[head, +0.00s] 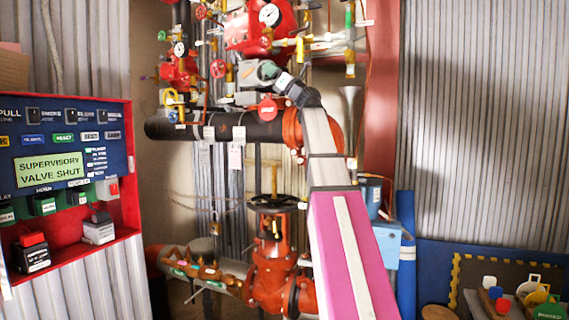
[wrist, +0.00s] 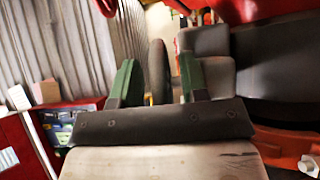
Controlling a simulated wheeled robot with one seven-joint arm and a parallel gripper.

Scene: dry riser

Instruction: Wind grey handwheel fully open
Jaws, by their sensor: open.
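In the wrist view, a dark grey wheel rim (wrist: 158,72), likely the grey handwheel, is seen nearly edge-on. My gripper (wrist: 157,65) is open, with one green finger on each side of the rim. Gaps show between the rim and both fingers. I cannot tell there how much of this part is the wheel. A grey housing (wrist: 212,75) is just right of the fingers in the wrist view.
A thick black pipe (head: 190,128) runs below the gripper. Red valves with gauges (head: 262,28) crowd above. A red-framed panel (head: 68,170) at left reads "SUPERVISORY VALVE SHUT". A lower red valve (head: 272,245) has a dark handwheel (head: 274,202). Tags (head: 533,290) lie at lower right.

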